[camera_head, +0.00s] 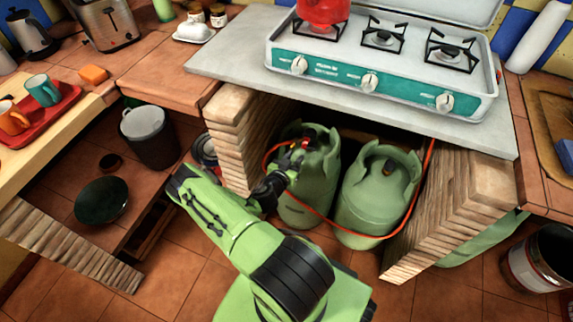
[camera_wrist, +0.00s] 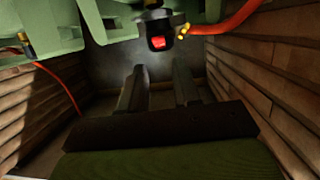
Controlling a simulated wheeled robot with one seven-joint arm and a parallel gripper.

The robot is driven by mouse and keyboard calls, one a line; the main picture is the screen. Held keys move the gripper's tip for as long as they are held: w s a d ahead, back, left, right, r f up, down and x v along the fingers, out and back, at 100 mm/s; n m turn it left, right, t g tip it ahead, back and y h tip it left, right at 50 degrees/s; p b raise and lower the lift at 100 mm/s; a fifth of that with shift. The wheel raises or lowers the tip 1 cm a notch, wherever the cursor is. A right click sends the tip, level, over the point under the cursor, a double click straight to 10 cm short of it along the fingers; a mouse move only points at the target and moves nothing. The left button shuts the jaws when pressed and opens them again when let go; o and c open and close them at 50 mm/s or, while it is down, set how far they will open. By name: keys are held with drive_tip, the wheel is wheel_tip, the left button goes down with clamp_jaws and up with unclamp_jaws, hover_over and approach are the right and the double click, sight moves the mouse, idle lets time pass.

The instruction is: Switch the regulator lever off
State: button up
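The regulator (camera_head: 308,141) sits on top of the left green gas cylinder (camera_head: 309,188) under the counter, with a red hose leading from it. In the wrist view the regulator (camera_wrist: 160,30) is dark with a red part, which seems to be the lever (camera_wrist: 157,42). My gripper (camera_head: 291,158) is at the left cylinder's collar, close to the regulator. In the wrist view my gripper (camera_wrist: 160,72) has two dark fingers apart with nothing between them. The regulator appears just beyond the fingertips; contact cannot be told. The lever's exact position is unclear.
A second green cylinder (camera_head: 378,196) stands to the right. An orange-red hose (camera_head: 428,172) loops around the cylinders. Brick walls, left (camera_head: 239,137) and right (camera_head: 460,215), enclose the niche under the stove (camera_head: 385,62). A bin (camera_head: 148,137) stands left on the tiled floor.

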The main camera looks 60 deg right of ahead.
drive_tip(key=p+v, duration=0.2)
drive_tip(key=v, duration=0.5)
drive_tip(key=shift+a, duration=0.25)
drive_tip(key=shift+r, duration=0.1)
drive_tip(key=y+b, duration=0.1)
drive_tip(key=b, duration=0.4)
approach(305, 145)
drive_tip(key=x, duration=0.7)
drive_tip(key=shift+w+d, duration=0.15)
drive_tip(key=shift+d, duration=0.15)
drive_tip(key=shift+c, duration=0.2)
clamp_jaws()
